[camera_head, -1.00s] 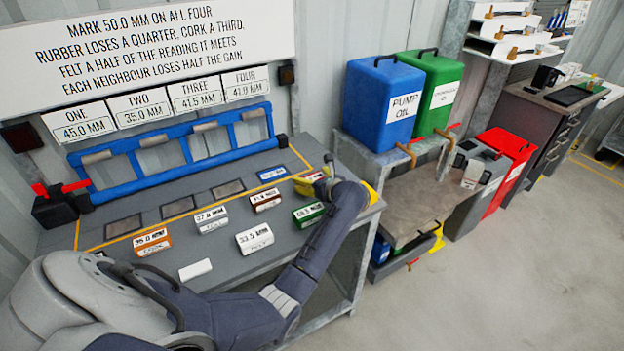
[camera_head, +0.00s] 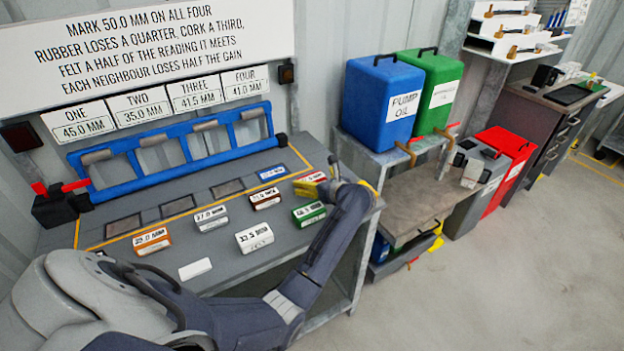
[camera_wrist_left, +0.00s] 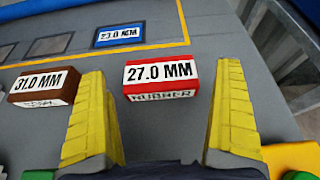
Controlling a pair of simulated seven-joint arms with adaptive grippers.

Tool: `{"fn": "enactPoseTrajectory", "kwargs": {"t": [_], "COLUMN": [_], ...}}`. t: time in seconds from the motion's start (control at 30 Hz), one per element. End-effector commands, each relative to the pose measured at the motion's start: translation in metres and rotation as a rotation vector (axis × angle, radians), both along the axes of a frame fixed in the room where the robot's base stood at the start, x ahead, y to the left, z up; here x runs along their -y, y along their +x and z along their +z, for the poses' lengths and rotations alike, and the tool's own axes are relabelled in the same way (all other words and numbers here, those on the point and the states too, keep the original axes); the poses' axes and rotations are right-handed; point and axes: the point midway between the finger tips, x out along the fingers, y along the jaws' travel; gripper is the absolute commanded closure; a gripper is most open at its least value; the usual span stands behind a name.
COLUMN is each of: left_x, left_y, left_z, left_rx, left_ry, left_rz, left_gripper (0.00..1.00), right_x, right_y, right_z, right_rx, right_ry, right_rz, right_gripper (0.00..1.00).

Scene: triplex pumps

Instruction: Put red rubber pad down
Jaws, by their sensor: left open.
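The red rubber pad (camera_wrist_left: 163,78), with a white top labelled 27.0 MM, lies on the grey bench in the left wrist view. In the head view the red pad (camera_head: 316,177) is mostly hidden by my gripper. My left gripper (camera_wrist_left: 163,90) is open, with its yellow ribbed fingers to either side of the pad. A gap shows between the pad and the right finger; the left finger is close to the pad's left side. In the head view my left gripper (camera_head: 322,187) is over the bench's right end. My right gripper is not in view.
A brown pad (camera_wrist_left: 43,87) lies left of the fingers; a blue pad (camera_wrist_left: 119,35) lies beyond. Green (camera_head: 309,214), orange (camera_head: 152,241) and white pads (camera_head: 254,237) lie nearer. A blue rack (camera_head: 180,153) stands at the back. The bench's right edge is close to my gripper.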

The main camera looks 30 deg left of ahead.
Motion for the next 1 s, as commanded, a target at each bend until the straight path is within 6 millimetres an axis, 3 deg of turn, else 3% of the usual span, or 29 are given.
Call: {"fn": "enactPoseTrajectory", "kwargs": {"t": [0.33,0.57,1.0], "left_x": [0.035,0.041,0.041], "left_y": [-0.017,-0.021,-0.020], "left_z": [0.016,0.019,0.020], "left_rx": [0.000,0.000,0.001], "left_ry": [-0.001,0.000,0.000], "left_rz": [0.000,0.001,0.000], "left_gripper": [0.01,0.27,0.27], "right_x": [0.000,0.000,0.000], "right_y": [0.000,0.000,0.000], "right_z": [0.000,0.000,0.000], "right_rx": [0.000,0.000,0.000], "right_ry": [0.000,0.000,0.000], "right_rz": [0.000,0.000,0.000], "right_gripper": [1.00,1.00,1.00]}}
